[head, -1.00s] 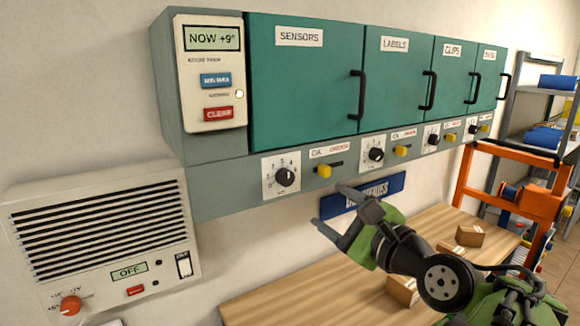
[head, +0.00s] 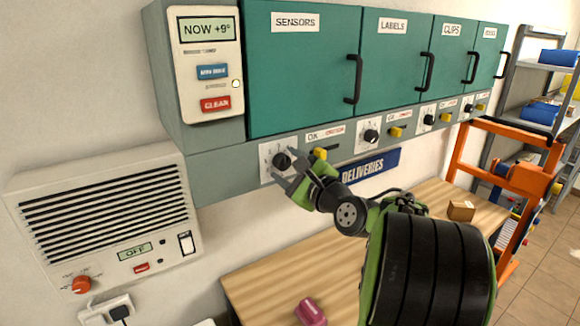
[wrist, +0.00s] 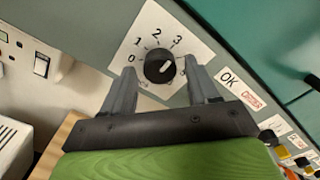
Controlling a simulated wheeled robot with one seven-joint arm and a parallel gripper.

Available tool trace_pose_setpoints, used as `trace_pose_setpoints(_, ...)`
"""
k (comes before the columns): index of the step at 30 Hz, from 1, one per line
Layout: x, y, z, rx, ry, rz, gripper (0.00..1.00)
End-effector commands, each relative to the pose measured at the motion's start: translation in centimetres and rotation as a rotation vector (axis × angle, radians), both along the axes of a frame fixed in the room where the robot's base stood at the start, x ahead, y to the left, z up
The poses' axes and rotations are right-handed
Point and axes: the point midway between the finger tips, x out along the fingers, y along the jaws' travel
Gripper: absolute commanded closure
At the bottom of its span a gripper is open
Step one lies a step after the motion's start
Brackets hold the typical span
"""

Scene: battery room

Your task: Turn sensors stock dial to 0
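The sensors stock dial (head: 282,160) is a black round knob on a white numbered plate, under the green SENSORS door (head: 300,75). In the wrist view the dial (wrist: 160,68) shows the numbers 0 to 3 clearly; a further number at its right is partly hidden by a finger. A pale pointer mark on the knob points to the upper right. My gripper (head: 283,178) is at the dial's plate. In the wrist view my gripper (wrist: 162,88) is open, with one finger on each side of the knob and a visible gap to each.
A yellow slider (head: 319,154) sits just right of the dial, close to my gripper. A wall heater unit (head: 105,215) is at left. Below are a wooden table (head: 265,280) with a pink object (head: 311,312) and a blue DELIVERIES sign (head: 370,167).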

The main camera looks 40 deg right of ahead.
Motion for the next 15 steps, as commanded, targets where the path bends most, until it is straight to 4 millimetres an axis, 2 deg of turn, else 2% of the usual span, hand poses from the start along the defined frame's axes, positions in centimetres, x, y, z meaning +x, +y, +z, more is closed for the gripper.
trace_pose_setpoints(1, -0.02, 0.00, -0.01, 0.000, 0.000, 0.000, 0.49)
trace_pose_setpoints(9, -0.04, 0.00, -0.01, 0.000, 0.000, 0.000, 0.90)
trace_pose_setpoints(15, -0.04, 0.02, -0.05, -0.012, 0.001, 0.001, 0.91)
